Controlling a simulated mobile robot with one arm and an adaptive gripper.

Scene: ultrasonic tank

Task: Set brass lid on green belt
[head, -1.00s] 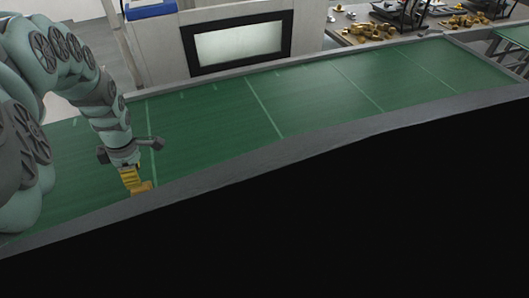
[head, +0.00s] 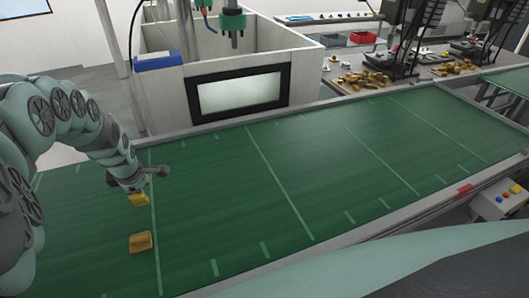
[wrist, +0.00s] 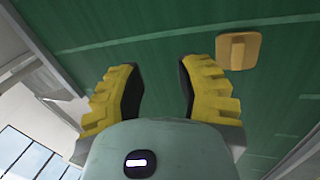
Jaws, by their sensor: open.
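The brass lid (head: 140,242), a square golden plate with a raised bar handle, lies flat on the green belt (head: 250,180) near its left end. It also shows in the wrist view (wrist: 238,50), up and to the right of the fingers. My gripper (head: 138,199) hangs above the belt, apart from the lid and farther back in the head view. Its yellow fingers are spread with nothing between them in the wrist view (wrist: 157,80).
A white tank housing (head: 165,100) with a dark-framed window stands behind the belt. Brass parts (head: 365,80) lie on a bench at the back right. A control box with buttons (head: 500,198) is at the right. The belt right of the lid is clear.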

